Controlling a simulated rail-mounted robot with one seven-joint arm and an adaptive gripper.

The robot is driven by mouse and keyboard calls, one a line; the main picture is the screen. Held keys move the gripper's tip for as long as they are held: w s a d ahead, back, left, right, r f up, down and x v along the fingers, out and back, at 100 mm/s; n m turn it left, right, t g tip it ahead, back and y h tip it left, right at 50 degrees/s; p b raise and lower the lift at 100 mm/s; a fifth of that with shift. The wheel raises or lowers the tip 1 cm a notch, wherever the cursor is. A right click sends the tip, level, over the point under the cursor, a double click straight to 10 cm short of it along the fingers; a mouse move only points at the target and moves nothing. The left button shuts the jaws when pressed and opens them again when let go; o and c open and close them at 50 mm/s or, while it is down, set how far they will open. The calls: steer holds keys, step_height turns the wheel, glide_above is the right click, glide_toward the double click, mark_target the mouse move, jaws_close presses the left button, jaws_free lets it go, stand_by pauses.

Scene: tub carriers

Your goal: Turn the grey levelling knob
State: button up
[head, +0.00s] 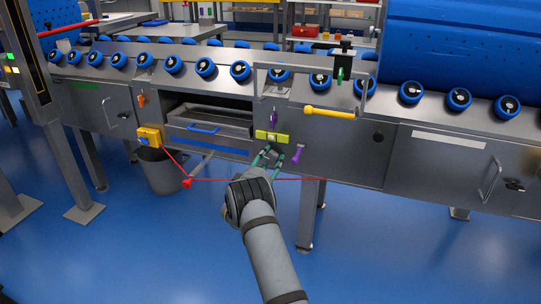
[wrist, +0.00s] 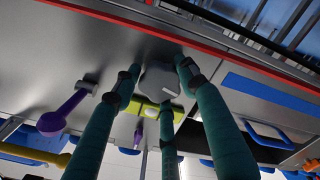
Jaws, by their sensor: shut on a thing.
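The grey levelling knob (wrist: 160,80) is a faceted grey cap on the steel front panel, in the middle of the wrist view. My gripper (wrist: 162,86) has its teal fingers closed around the knob, with fingertips on several sides of it. In the head view my gripper (head: 268,157) reaches the panel just below a yellow-green block (head: 272,136). The knob is mostly hidden there by the fingers. No turn of the knob can be read from these frames.
A purple lever (head: 299,154) stands close right of my gripper. A red cord with a red handle (head: 188,183) crosses near my wrist. An open drawer (head: 207,122) lies to the left. A yellow handle (head: 330,112) sticks out at the upper right.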

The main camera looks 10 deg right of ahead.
steer(key=shift+s+d+f+n+p, duration=0.25)
steer(key=shift+d+f+n+p, duration=0.25)
steer(key=shift+n, duration=0.4)
steer(key=shift+d+g, duration=0.15)
steer(key=shift+g, duration=0.15)
steer(key=o, duration=1.1)
steer(key=shift+r, duration=0.15)
steer(key=shift+o, duration=0.2)
steer(key=shift+w+r, duration=0.1)
steer(key=shift+a+r, duration=0.1)
steer(key=shift+a, duration=0.15)
steer(key=shift+s+a, duration=0.35)
steer(key=shift+a, duration=0.05)
steer(key=v, duration=1.1)
steer(key=shift+d+f, duration=0.2)
